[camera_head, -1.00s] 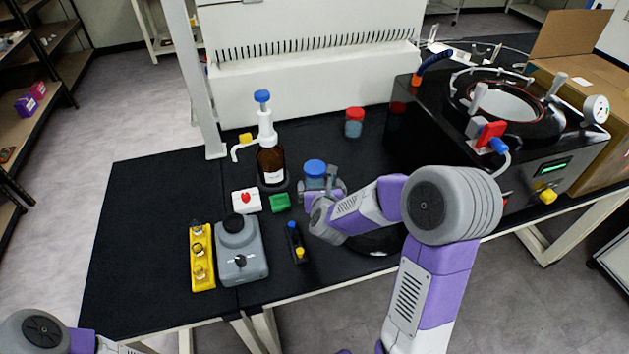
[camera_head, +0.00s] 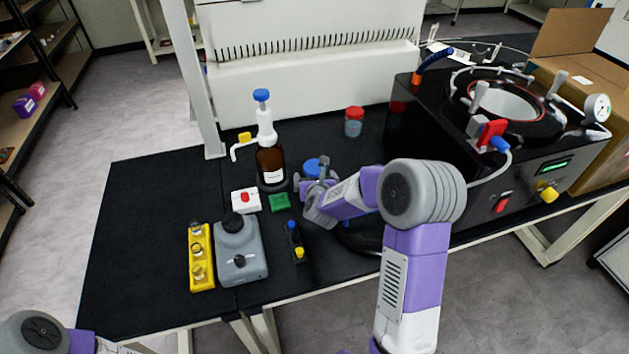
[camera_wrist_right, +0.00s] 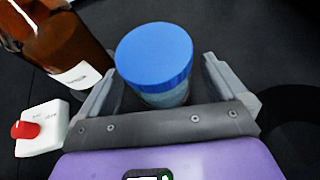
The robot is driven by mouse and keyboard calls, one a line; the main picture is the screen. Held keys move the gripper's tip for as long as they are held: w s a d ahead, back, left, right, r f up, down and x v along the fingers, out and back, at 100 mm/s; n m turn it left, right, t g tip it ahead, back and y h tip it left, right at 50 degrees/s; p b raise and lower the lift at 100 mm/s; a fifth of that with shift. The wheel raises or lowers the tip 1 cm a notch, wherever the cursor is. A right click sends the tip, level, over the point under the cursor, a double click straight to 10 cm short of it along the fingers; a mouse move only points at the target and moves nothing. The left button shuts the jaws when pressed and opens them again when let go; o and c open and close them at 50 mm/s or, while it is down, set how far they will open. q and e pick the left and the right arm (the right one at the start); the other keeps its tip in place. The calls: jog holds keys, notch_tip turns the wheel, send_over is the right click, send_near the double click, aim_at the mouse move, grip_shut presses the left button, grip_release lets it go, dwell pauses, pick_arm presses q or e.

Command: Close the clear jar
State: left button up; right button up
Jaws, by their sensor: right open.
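A clear jar with a blue lid (camera_head: 312,168) stands on the black bench. In the right wrist view the blue lid (camera_wrist_right: 154,54) sits on top of the jar, and a strip of the clear body (camera_wrist_right: 168,96) shows below it. My right gripper (camera_head: 316,181) is open, with one finger on each side of the jar. The wrist view shows gaps between the fingers and the jar. My left gripper is out of view; only part of my left arm shows at the lower left.
A brown dispenser bottle (camera_head: 270,165) stands close left of the jar, with a white box with a red button (camera_head: 245,201) and a green block (camera_head: 279,202) nearby. A red-lidded jar (camera_head: 354,122) stands behind. The freeze dryer (camera_head: 480,150) is at right.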

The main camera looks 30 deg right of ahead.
jog(key=c, duration=1.4)
notch_tip(320, 180, up, 10)
jog(key=p, duration=0.3)
jog(key=o, duration=0.7)
jog(key=c, duration=1)
jog(key=a+n+y, duration=0.1)
jog(key=a, duration=0.4)
jog(key=s+a+f+n+y, duration=0.1)
jog(key=a+n+y, duration=0.1)
jog(key=a, duration=0.4)
jog(key=s+a+n+t+y, duration=0.1)
jog(key=a+n+y, duration=0.1)
jog(key=a, duration=0.4)
jog(key=shift+f, duration=0.2)
jog(key=shift+c, duration=0.2)
jog(key=shift+d, duration=0.1)
